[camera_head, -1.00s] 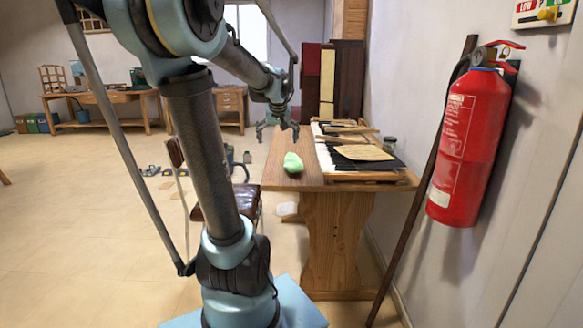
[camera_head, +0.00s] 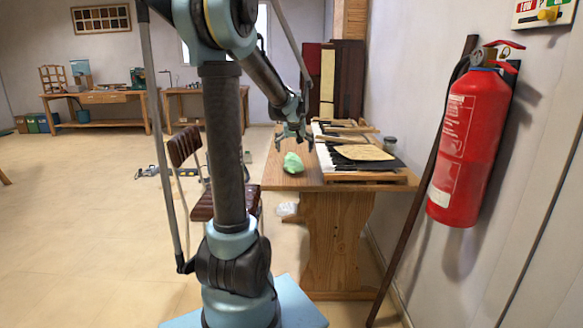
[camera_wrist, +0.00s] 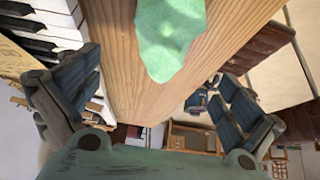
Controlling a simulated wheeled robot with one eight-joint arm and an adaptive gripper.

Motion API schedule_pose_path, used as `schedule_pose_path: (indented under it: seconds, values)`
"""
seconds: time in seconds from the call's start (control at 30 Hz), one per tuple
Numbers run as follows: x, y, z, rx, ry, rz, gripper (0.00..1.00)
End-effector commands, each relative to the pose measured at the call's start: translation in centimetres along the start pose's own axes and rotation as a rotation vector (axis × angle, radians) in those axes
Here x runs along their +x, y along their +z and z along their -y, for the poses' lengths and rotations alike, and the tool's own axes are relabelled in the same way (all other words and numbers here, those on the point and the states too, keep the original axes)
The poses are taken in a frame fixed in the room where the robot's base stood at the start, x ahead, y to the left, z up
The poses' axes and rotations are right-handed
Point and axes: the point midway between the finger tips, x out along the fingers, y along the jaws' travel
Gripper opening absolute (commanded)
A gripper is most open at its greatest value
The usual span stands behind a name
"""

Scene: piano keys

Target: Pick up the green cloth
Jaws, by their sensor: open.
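The green cloth (camera_head: 293,163) lies crumpled on the wooden table (camera_head: 335,186), near its front left edge and left of the piano keys. In the wrist view the cloth (camera_wrist: 168,36) shows at the top middle, on bare wood, beyond the fingertips and partly cut off by the frame. My gripper (camera_head: 294,145) is above the table, just above and behind the cloth in the head view. In the wrist view its two fingers (camera_wrist: 163,95) are spread wide with nothing between them. I see no contact with the cloth.
Piano keys (camera_head: 324,152) with a tan sheet (camera_head: 364,152) and a jar (camera_head: 390,144) are right of the cloth. A brown chair (camera_head: 186,150) stands left of the table. A red fire extinguisher (camera_head: 467,145) hangs on the right wall.

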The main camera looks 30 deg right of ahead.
Motion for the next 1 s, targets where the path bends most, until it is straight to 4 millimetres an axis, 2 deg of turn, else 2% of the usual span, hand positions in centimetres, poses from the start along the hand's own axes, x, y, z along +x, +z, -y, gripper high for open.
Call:
schedule_pose_path:
  seconds: [0.2,0.47,0.8,1.0]
  values:
    - [2.3,0.0,0.0,0.0,0.0,0.0,1.0]
    - [3.5,0.1,0.1,0.0,0.0,0.0,1.0]
    - [7.3,0.5,0.3,0.0,-0.001,0.0,1.0]
    - [8.0,0.5,0.3,0.0,0.0,0.0,1.0]
